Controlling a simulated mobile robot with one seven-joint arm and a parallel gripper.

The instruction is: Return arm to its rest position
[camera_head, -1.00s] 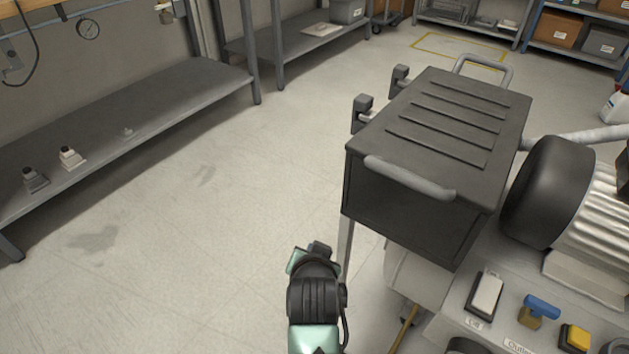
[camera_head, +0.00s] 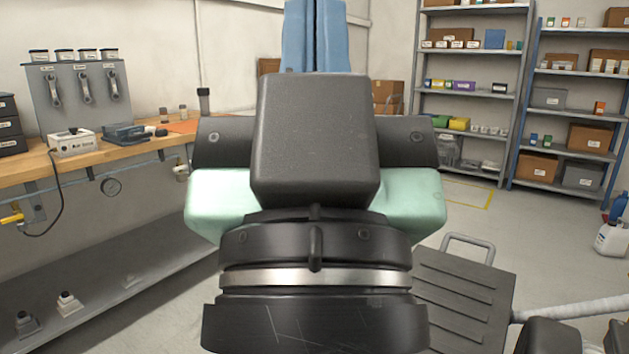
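My own arm (camera_head: 315,230), black and mint green with a metal ring, stands upright and very close in the middle of the head view. It covers much of the room behind it. No gripper fingers show, so I cannot see whether my gripper is open or shut, or whether it holds anything.
The dark ridged compressor housing (camera_head: 465,300) is at the lower right, partly behind my arm. A wooden workbench (camera_head: 30,168) runs along the left wall, with a grey lower shelf (camera_head: 110,300). Storage racks (camera_head: 470,20) stand at the back right. Some floor (camera_head: 540,225) is clear before them.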

